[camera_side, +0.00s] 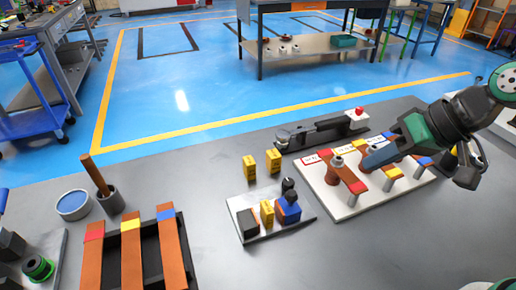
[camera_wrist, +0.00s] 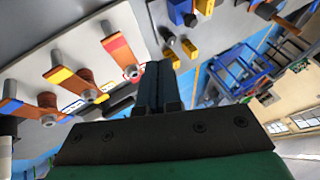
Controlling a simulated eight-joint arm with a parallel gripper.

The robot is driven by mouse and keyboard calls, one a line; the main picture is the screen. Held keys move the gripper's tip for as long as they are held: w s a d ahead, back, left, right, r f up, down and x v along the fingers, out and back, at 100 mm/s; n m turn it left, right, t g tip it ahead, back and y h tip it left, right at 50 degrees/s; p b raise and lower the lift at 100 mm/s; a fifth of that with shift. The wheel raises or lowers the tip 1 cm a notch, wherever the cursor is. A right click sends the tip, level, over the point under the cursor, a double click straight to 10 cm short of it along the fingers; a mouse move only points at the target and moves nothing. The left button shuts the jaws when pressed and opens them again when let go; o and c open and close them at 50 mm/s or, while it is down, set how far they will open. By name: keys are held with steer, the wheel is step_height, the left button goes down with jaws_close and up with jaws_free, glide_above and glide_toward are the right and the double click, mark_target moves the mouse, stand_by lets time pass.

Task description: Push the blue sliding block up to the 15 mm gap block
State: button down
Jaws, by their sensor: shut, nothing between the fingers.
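The blue sliding block (camera_side: 290,213), with a dark knob on top, sits at the right of a small light base plate (camera_side: 250,238). A yellow gap block (camera_side: 267,214) stands on the plate just left of it, and a dark block (camera_side: 247,223) stands further left. Whether blue and yellow touch, I cannot tell. Two more yellow blocks (camera_side: 249,167) (camera_side: 273,161) stand behind the plate; their size labels are unreadable. The blue block (camera_wrist: 180,11) shows at the top of the wrist view. My gripper (camera_side: 369,164) is shut and empty, over the white board, right of the blue block; its fingers (camera_wrist: 155,68) are together.
The white board (camera_side: 345,212) at right carries posts and colour-ended copper bars.

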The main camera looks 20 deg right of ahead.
mark_target(293, 196)
steer(key=x, duration=0.8)
steer(key=shift+w+f, duration=0.15)
steer(key=shift+f, duration=0.05)
steer(key=shift+w+a+f, duration=0.1)
steer(key=shift+a+f, duration=0.15)
steer(key=shift+a, duration=0.05)
steer(key=shift+w+a+f, duration=0.15)
steer(key=shift+a, duration=0.75)
steer(key=shift+w+a+f, duration=0.15)
steer(key=shift+a, duration=0.7)
steer(key=shift+a, duration=1.35)
steer(key=shift+d, duration=0.1)
